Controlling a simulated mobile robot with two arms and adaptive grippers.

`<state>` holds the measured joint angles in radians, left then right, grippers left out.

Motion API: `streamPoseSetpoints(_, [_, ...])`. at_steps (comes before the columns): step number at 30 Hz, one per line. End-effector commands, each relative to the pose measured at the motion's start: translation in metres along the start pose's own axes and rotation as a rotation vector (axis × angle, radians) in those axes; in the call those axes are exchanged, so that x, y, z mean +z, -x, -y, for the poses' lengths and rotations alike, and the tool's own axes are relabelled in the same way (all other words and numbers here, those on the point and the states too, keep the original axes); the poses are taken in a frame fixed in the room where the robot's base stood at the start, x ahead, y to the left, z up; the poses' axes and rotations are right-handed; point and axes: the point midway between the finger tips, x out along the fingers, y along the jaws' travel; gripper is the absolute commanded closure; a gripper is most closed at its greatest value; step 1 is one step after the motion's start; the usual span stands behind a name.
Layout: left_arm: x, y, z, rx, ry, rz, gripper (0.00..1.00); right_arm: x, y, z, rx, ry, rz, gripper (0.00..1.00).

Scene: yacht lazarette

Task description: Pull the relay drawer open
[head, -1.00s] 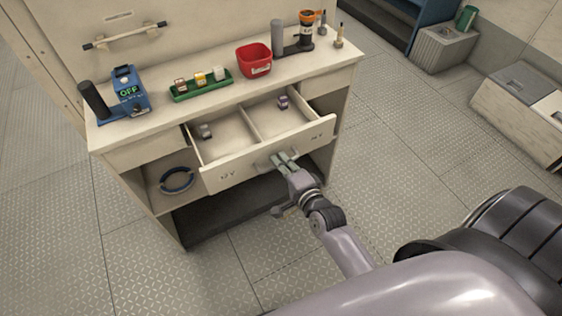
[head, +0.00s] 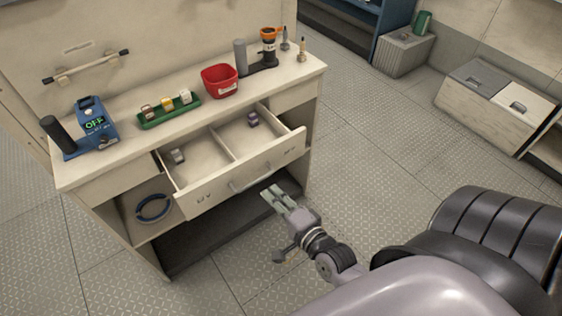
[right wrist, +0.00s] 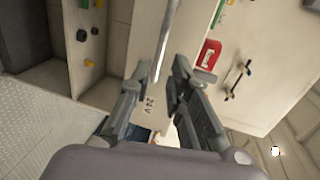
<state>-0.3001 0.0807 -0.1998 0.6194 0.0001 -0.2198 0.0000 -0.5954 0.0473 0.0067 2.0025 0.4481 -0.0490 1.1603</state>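The relay drawer (head: 215,190) is pulled out of the cream cabinet, its inside showing from above. A divider splits it into two compartments. My left gripper is out of view.
On the cabinet top (head: 110,150) stand a blue device reading OFF (head: 92,123), a green tray (head: 169,112), a red bin (head: 219,81) and bottles. A blue ring (head: 153,207) lies in the open left cubby. The floor (head: 345,160) right of the cabinet is clear.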

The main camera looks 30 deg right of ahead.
Motion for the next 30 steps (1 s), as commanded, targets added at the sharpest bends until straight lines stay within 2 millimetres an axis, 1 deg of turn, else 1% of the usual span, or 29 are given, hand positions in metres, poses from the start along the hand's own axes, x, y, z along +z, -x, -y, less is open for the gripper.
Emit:
streamPoseSetpoints(1, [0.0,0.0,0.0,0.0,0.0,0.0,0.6,0.0,0.009,-0.001,0.003,0.0,0.001,0.82])
streamPoseSetpoints(3, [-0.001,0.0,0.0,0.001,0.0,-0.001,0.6,0.0,0.019,-0.001,0.003,0.001,0.001,0.82])
streamPoseSetpoints(8, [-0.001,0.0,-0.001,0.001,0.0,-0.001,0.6,0.0,0.03,0.0,0.0,0.001,0.001,0.82])
streamPoseSetpoints(25, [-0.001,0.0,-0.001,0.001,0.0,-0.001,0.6,0.0,0.032,-0.001,0.001,0.002,0.001,0.82])
streamPoseSetpoints(26, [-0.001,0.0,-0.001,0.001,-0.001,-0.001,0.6,0.0,0.031,-0.003,0.005,0.005,0.001,0.82])
streamPoseSetpoints(28, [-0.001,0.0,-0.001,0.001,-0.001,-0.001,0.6,0.002,0.03,-0.015,0.028,0.031,0.005,0.82])
streamPoseSetpoints(29, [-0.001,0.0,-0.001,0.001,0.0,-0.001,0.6,0.003,0.028,-0.024,0.045,0.052,0.009,0.82])
streamPoseSetpoints(30, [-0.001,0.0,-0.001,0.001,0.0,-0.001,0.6,0.005,0.027,-0.041,0.076,0.088,0.016,0.82])
